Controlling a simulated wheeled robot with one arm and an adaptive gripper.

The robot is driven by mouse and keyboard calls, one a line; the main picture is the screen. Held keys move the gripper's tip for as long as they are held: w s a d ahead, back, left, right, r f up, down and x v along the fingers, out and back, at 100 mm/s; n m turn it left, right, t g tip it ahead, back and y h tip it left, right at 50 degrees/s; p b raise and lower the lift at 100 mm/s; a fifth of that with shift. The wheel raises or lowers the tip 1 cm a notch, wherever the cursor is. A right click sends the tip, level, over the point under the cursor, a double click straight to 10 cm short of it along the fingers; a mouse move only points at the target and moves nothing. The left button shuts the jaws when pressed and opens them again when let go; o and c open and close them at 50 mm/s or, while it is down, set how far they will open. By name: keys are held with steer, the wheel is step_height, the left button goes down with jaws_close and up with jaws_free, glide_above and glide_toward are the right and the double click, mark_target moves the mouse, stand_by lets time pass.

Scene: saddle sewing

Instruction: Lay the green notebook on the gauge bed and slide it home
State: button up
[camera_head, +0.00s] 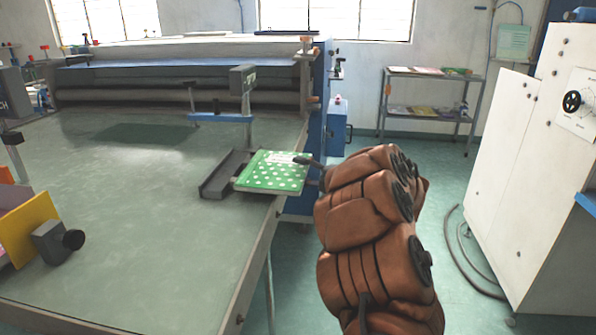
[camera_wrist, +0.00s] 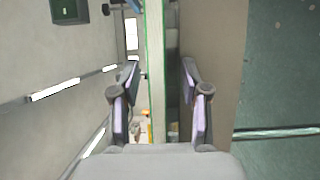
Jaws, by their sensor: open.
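The green notebook (camera_head: 272,172) with white dots lies flat at the right edge of the big table. Its left side is close to the raised dark grey bar of what looks like the gauge bed (camera_head: 224,175); I cannot tell whether they touch. My gripper (camera_wrist: 157,100) is open, with one finger on each side of the notebook's thin pale edge, which also shows in the wrist view (camera_wrist: 154,50). In the head view my gripper (camera_head: 308,161) is small and dark at the notebook's right side, partly hidden by my brown-covered arm.
A grey post with a blue crossbar (camera_head: 222,117) stands behind the notebook. A yellow panel (camera_head: 27,228) and a dark clamp-like block (camera_head: 55,241) are at the table's left. A shelf (camera_head: 429,107) and a white cabinet (camera_head: 535,170) stand right. The table's middle is clear.

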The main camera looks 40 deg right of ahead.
steer(key=shift+s+d, duration=1.3)
steer(key=shift+s, duration=0.1)
